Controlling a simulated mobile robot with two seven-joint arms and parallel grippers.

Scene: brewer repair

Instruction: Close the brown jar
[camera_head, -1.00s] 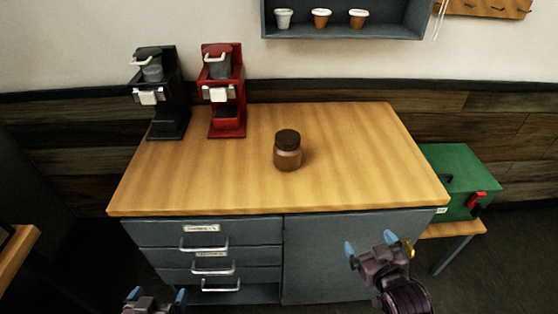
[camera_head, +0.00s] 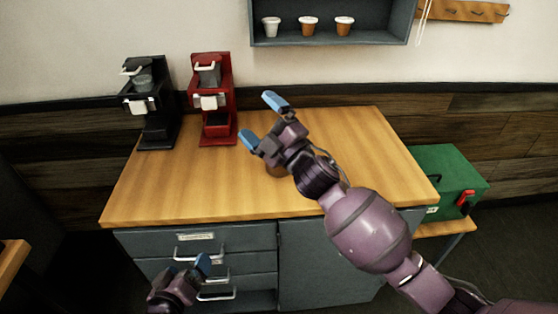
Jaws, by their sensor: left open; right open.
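The brown jar (camera_head: 275,171) stands on the wooden counter. My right arm and gripper cover most of it, so its lid is hidden and only a small part of its lower body shows. My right gripper (camera_head: 262,120) is open and empty, with its blue fingertips pointing up and to the left. It is in front of the jar in the picture; I cannot tell how far above it. My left gripper (camera_head: 190,273) is open and empty, low in front of the drawers.
A black brewer (camera_head: 153,105) and a red brewer (camera_head: 213,100) stand at the counter's back left. The counter (camera_head: 375,160) is clear on the right. A shelf (camera_head: 330,35) with three cups hangs on the wall. A green toolbox (camera_head: 450,180) sits on the right.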

